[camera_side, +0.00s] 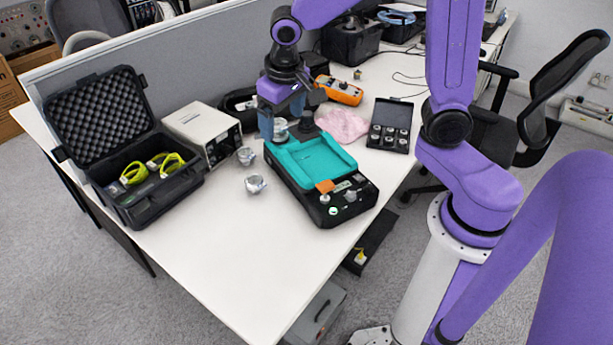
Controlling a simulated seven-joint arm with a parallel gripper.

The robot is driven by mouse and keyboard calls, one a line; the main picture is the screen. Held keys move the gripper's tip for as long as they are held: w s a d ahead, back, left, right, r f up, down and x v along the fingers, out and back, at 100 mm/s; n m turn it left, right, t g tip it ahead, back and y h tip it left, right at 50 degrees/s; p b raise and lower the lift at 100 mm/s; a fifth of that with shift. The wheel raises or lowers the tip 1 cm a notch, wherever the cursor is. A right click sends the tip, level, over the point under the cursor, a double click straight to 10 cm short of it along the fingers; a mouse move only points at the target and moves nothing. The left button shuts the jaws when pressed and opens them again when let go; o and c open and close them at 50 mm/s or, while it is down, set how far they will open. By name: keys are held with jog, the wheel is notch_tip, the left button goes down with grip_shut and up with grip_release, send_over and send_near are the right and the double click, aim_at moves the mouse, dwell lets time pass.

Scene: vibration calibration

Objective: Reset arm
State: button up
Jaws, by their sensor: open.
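My purple arm reaches in from the right, and my gripper (280,122) points down over the far left end of the black and teal device (318,160). The gripper is open. A small silvery part shows by its fingers; I cannot tell whether it touches them. The device has an orange block, knobs and a dial on its near end. Two silvery metal parts, one nearer (255,184) and one farther (245,156), lie on the white table left of the device.
An open black foam-lined case (165,190) with yellow-green items stands at left, beside a white box (203,130). A small open case of weights (390,125), a pink cloth (342,124) and an orange meter (339,90) lie behind. The near table (235,260) is clear.

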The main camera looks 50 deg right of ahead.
jog(key=s+n+g+y, duration=0.1)
jog(key=s+n, duration=1.1)
jog(key=s, duration=1.1)
jog(key=shift+s+n+g+y, duration=0.3)
jog(key=shift+s+n+g, duration=0.1)
jog(key=shift+d+f, duration=0.1)
